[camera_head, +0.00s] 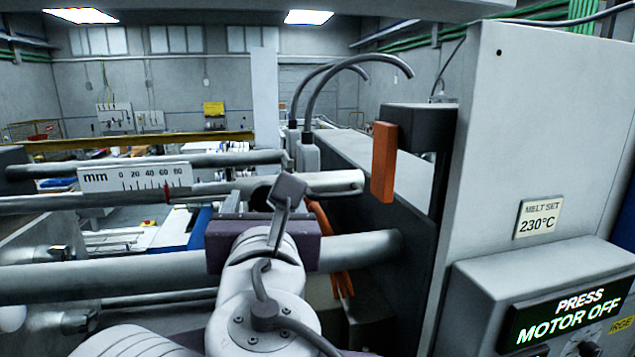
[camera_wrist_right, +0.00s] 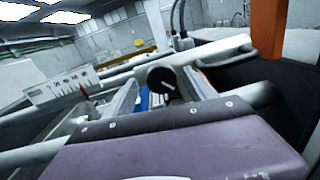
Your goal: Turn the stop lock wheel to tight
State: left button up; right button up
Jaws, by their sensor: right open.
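The stop lock wheel (camera_wrist_right: 163,82) shows in the right wrist view as a dark round knob with a white line on its face. It sits at the bars, just ahead of my right gripper. My right gripper (camera_wrist_right: 160,92) is open, with one grey finger on each side of the knob in the picture; I cannot tell whether they touch it. My left gripper is not in view.
Thick grey bars (camera_head: 100,272) run across. An orange block (camera_head: 383,162) hangs at right, beside a grey cabinet (camera_head: 530,120). A display (camera_head: 566,313) reads PRESS MOTOR OFF.

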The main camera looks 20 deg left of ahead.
jog(key=shift+x, duration=0.95)
jog(key=shift+d, duration=0.1)
jog(key=shift+c, duration=0.4)
jog(key=shift+s, duration=0.1)
jog(key=c, duration=1.3)
